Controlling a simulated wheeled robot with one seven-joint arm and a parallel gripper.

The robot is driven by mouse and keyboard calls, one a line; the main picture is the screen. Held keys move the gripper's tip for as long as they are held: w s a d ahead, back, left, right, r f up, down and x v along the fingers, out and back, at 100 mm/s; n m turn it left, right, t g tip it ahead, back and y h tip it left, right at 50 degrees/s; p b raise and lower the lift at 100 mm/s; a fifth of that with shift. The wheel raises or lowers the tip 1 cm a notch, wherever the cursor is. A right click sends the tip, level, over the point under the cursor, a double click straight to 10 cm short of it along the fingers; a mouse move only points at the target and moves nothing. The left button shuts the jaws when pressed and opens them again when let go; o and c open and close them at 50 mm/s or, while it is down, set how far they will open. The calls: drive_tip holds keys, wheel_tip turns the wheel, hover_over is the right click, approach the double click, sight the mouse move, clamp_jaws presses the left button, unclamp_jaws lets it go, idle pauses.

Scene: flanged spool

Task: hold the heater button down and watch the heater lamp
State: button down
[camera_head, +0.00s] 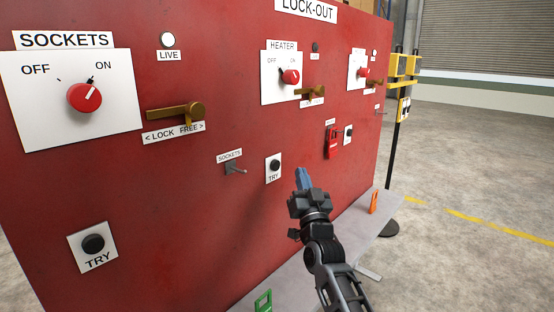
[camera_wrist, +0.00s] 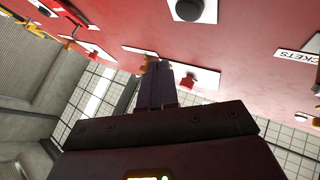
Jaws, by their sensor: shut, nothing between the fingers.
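The heater button, a black TRY button (camera_head: 275,165) on a white plate, is on the red panel below the HEATER switch (camera_head: 290,77). The heater lamp (camera_head: 315,47) at the switch's upper right looks dark. My gripper (camera_head: 301,178) is shut and empty, just right of the heater button in the head view. Its tips look apart from the button, though the exact depth is hard to judge. In the wrist view the shut fingers (camera_wrist: 160,75) point toward the panel. A black button (camera_wrist: 188,8) on a white plate is at the top edge there.
The SOCKETS switch (camera_head: 84,97) points to ON and its lamp (camera_head: 168,40) looks white. Brass latches (camera_head: 175,113), a SOCKETS hook (camera_head: 235,168) and a red padlock (camera_head: 333,145) stick out from the panel. A grey shelf (camera_head: 350,226) runs below. Open floor lies to the right.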

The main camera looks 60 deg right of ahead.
drive_tip(key=shift+w+d+p, duration=0.2)
drive_tip(key=shift+w+p, duration=0.1)
drive_tip(key=shift+w, duration=0.5)
drive_tip(key=shift+w+d+p, duration=0.2)
drive_tip(key=shift+w+p, duration=0.05)
drive_tip(key=shift+w, duration=0.6)
drive_tip(key=shift+w+d+p, duration=0.2)
drive_tip(key=shift+w+p, duration=0.1)
drive_tip(key=shift+w, duration=0.5)
drive_tip(key=shift+w, duration=0.15)
drive_tip(key=shift+w+d, duration=0.1)
drive_tip(key=shift+w, duration=0.15)
drive_tip(key=shift+w+d, duration=0.1)
drive_tip(key=shift+w, duration=0.35)
idle(2.5)
drive_tip(key=shift+s, duration=0.1)
idle(0.6)
drive_tip(key=shift+s+a, duration=0.25)
drive_tip(key=shift+s, duration=0.55)
drive_tip(key=shift+s+a+b, duration=0.2)
drive_tip(key=shift+s+b, duration=0.05)
drive_tip(key=shift+s, duration=0.55)
drive_tip(key=shift+s+a+b, duration=0.15)
drive_tip(key=shift+s+b, duration=0.15)
drive_tip(key=shift+s, duration=0.55)
drive_tip(key=shift+s+a+b, duration=0.2)
drive_tip(key=shift+s+b, duration=0.05)
drive_tip(key=shift+s, duration=0.55)
